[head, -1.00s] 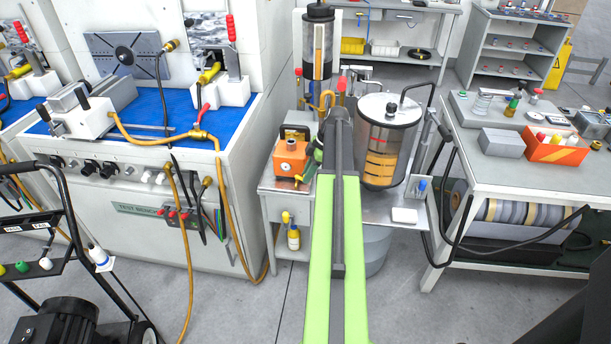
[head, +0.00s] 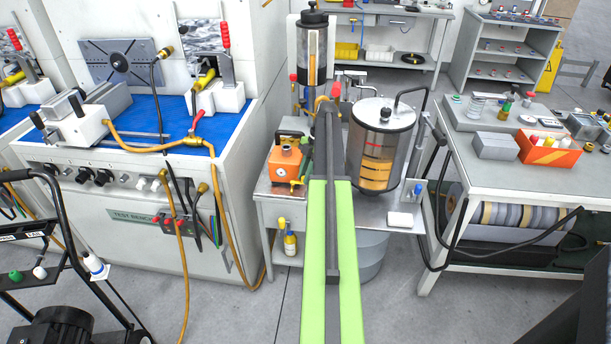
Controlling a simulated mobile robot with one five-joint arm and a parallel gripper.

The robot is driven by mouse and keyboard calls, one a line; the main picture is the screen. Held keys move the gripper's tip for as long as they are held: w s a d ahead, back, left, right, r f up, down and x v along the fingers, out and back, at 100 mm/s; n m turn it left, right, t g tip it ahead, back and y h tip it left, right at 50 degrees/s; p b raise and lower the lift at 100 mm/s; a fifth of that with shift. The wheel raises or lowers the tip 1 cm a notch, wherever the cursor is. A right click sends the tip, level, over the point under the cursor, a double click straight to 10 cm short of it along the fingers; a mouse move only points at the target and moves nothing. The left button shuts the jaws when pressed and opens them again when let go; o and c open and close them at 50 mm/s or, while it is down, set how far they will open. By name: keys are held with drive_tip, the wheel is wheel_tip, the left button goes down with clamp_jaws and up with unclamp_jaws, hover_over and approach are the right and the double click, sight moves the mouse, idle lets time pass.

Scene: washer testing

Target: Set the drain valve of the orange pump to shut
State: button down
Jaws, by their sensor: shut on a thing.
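The orange pump (head: 286,164) sits on a small grey cart, left of my arm, with a dark round port on top and a small round gauge (head: 281,172) on its front. A small brass-coloured fitting (head: 297,183) shows low at its front right; I cannot tell whether it is the drain valve or how its lever stands. My arm reaches forward between the pump and a clear-walled tank. My gripper is hidden behind the arm, so its fingers and anything in them do not show. A green part beside the pump is too covered to identify.
The clear-walled tank (head: 381,150) with a metal lid stands close to the right of my arm. A tall clear cylinder (head: 313,55) stands behind. The test bench (head: 120,196) with hoses is left; a grey table (head: 480,215) is right. Open floor lies in front.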

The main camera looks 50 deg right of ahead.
idle(0.3)
drive_tip(key=c, duration=1.3)
unclamp_jaws()
